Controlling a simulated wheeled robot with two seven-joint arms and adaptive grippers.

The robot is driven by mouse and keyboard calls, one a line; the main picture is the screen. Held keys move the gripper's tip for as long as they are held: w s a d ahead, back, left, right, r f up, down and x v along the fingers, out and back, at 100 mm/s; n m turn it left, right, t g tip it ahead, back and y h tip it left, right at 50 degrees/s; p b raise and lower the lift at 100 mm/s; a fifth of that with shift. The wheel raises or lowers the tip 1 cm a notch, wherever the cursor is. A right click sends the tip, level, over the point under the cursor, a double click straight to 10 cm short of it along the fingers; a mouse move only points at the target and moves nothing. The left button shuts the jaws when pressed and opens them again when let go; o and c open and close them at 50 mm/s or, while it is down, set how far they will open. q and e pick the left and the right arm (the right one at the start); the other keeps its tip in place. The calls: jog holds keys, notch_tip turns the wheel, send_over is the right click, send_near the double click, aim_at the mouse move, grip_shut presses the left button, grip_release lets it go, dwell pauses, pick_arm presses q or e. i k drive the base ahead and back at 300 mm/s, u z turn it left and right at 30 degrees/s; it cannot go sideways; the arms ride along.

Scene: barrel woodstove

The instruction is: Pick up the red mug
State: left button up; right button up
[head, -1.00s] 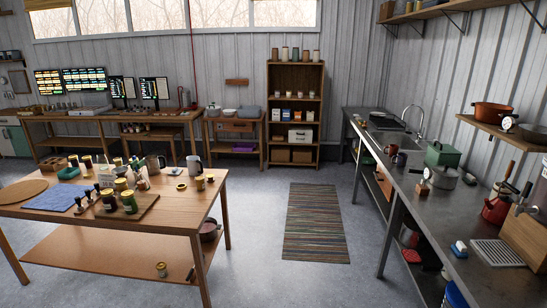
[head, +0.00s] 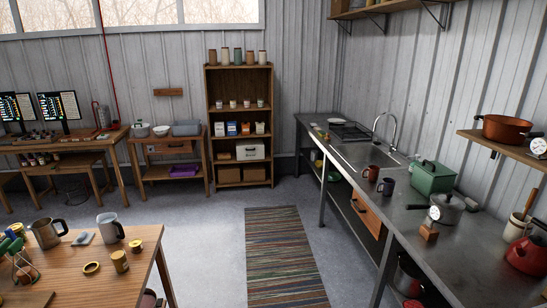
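A brownish-red mug (head: 372,173) stands upright on the dark metal counter (head: 408,222), near the front edge and just in front of the sink. A dark blue-grey mug (head: 387,187) stands close beside it, to its right and nearer to me. Neither of my grippers shows in the head view, so nothing is seen touching the mug.
A wooden table (head: 110,285) stands at lower left. Floor with a striped rug (head: 285,262) lies between.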

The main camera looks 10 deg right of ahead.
aim_at(374, 171)
jog(key=z, duration=0.45)
jog(key=i, duration=2.05)
jog(key=z, duration=0.85)
jog(key=i, duration=1.8)
jog(key=z, duration=0.45)
